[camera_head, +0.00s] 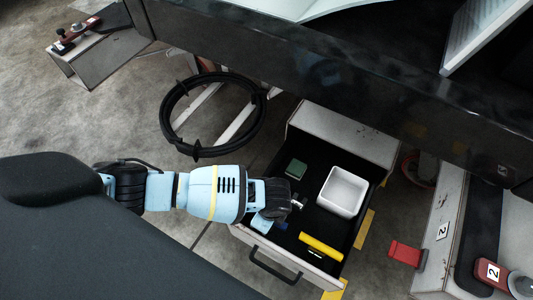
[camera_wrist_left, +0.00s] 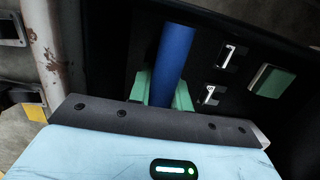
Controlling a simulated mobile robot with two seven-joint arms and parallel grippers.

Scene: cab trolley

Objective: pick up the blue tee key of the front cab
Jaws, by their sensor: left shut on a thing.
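The blue tee key (camera_wrist_left: 175,52) shows in the left wrist view as a blue bar standing up between the green fingers of my left gripper (camera_wrist_left: 163,95). The gripper is shut on it. In the head view a small blue part of the key (camera_head: 282,226) shows beside the wrist, low in the open drawer (camera_head: 302,268). My arm covers the rest of the key and most of the fingers there. I cannot tell whether the key is clear of the drawer floor. My right gripper is in neither view.
The drawer also holds a white bin (camera_head: 343,191), a green block (camera_head: 296,168) and a yellow bar (camera_head: 321,246). Two small metal clips show in the wrist view (camera_wrist_left: 230,56). A dark beam (camera_head: 300,55) crosses above the drawer. A red block (camera_head: 405,253) is right of it.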

